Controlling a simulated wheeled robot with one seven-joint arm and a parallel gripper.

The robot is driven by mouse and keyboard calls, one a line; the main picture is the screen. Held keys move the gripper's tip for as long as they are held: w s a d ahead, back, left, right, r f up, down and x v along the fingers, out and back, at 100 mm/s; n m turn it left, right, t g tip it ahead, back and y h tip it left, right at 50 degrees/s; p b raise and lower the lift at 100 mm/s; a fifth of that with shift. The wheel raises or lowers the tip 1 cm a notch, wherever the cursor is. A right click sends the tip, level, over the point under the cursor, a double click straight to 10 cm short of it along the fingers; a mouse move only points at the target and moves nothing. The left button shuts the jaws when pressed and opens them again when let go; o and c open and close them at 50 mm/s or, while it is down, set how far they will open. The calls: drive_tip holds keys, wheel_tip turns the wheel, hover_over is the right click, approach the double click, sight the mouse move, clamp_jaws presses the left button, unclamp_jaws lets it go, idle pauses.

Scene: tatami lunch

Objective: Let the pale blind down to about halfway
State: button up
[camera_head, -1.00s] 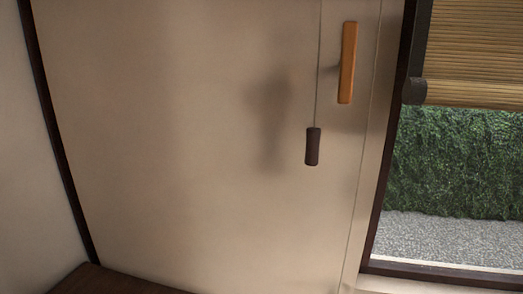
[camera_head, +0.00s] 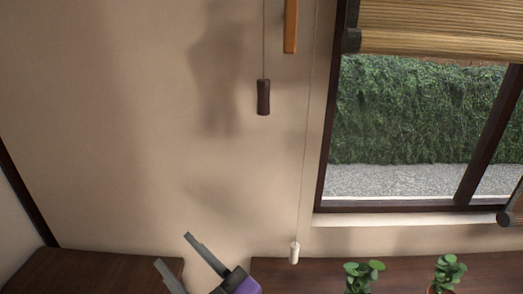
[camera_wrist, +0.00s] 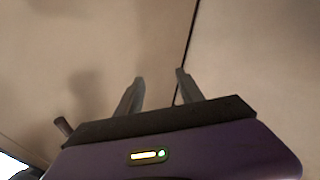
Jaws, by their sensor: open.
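A pale tan slatted blind (camera_head: 430,28) hangs over the top of the window at the upper right, its lower edge well above the sill. A thin cord with a dark brown pull (camera_head: 263,97) hangs on the wall left of the window. A second thin cord nearer the window ends in a small white pull (camera_head: 294,253).
An orange wooden bar (camera_head: 291,24) is on the wall between the cords. A dark wooden ledge (camera_head: 415,266) runs below the window with two potted plants (camera_head: 362,274), (camera_head: 445,270). Part of another brown roll (camera_head: 511,208) shows at the right edge. The wall at left is clear.

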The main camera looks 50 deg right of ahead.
sight(262, 94)
drive_tip(key=w+d+r+m+h, duration=0.2)
drive_tip(key=w+r+h, duration=0.1)
drive_tip(key=r, duration=0.3)
drive_tip(key=w+d+r+m+h, duration=0.2)
drive_tip(key=w+d+r+h, duration=0.1)
drive_tip(key=r, duration=0.3)
drive_tip(key=w+d+r+m+h, duration=0.1)
drive_tip(key=w+d+r+h, duration=0.1)
drive_tip(key=r+h, duration=0.3)
drive_tip(key=s+d+r+m+g+h, duration=0.3)
drive_tip(key=d+r+m+g+h, duration=0.2)
drive_tip(key=d+r+m+g, duration=0.25)
drive_tip(key=s+d+f+m+g, duration=0.3)
drive_tip(key=s+d+m+g, duration=0.1)
drive_tip(key=s+m+g, duration=0.15)
drive_tip(key=shift+n+g, duration=0.3)
drive_tip(key=shift+n, duration=0.2)
drive_tip(key=x, duration=0.3)
drive_tip(key=w+p+x, duration=0.1)
drive_tip(key=x, duration=0.3)
drive_tip(key=shift+a+r, duration=0.1)
drive_tip(key=shift+r, duration=0.05)
clamp_jaws()
